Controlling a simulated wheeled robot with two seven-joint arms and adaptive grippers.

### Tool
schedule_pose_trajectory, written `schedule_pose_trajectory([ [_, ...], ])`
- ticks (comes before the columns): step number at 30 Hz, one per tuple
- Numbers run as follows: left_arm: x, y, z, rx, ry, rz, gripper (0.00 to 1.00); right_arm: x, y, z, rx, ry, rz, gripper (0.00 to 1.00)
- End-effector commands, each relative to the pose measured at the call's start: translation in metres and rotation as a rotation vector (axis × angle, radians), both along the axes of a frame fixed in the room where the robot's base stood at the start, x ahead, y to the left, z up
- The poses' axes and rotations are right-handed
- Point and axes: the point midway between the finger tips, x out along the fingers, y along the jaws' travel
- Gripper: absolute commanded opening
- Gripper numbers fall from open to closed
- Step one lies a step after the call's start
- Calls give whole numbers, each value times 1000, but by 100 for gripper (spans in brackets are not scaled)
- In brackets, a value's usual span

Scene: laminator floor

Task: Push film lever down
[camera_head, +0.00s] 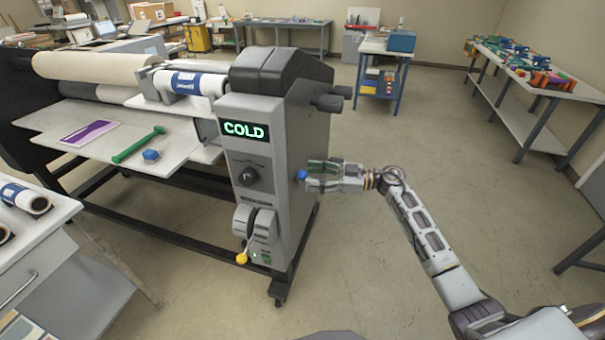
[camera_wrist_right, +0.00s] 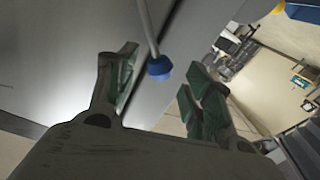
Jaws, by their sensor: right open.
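The grey laminator (camera_head: 288,130) shows a COLD display. A lever with a blue knob (camera_head: 301,175) is at its right side. In the right wrist view the lever is a thin grey rod ending in the blue knob (camera_wrist_right: 159,68). My right gripper (camera_head: 312,177) is open, with the knob at its fingertips. In the right wrist view the knob appears between the two green-padded fingers (camera_wrist_right: 158,88); I cannot tell whether they touch it. A second lever with a yellow knob (camera_head: 242,258) points down on the front. No label tells which is the film lever. My left gripper is out of view.
The laminator's feed table (camera_head: 185,150) carries a purple sheet (camera_head: 89,133), a green tool (camera_head: 138,146) and a blue hexagonal piece (camera_head: 151,155). A white cabinet (camera_head: 60,255) stands at the left. The floor right of the laminator is clear up to the long bench (camera_head: 535,85).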

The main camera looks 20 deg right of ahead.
Motion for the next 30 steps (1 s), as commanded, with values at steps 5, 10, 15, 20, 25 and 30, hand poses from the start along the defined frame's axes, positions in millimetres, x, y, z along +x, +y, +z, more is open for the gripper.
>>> schedule_pose_trajectory([
  [5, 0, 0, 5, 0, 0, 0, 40, 8, 18, 1, 1, 0, -1, 51],
  [10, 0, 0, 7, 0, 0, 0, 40, 13, 29, 1, 1, -1, -1, 51],
  [15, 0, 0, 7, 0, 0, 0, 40, 15, 35, 1, 1, 0, -1, 51],
  [20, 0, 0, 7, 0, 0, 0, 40, 15, 35, 0, 0, 0, -1, 51],
  [25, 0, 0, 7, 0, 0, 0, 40, 15, 35, 0, 0, 0, -1, 46],
  [30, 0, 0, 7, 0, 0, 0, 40, 15, 35, 0, 0, -1, -1, 24],
])
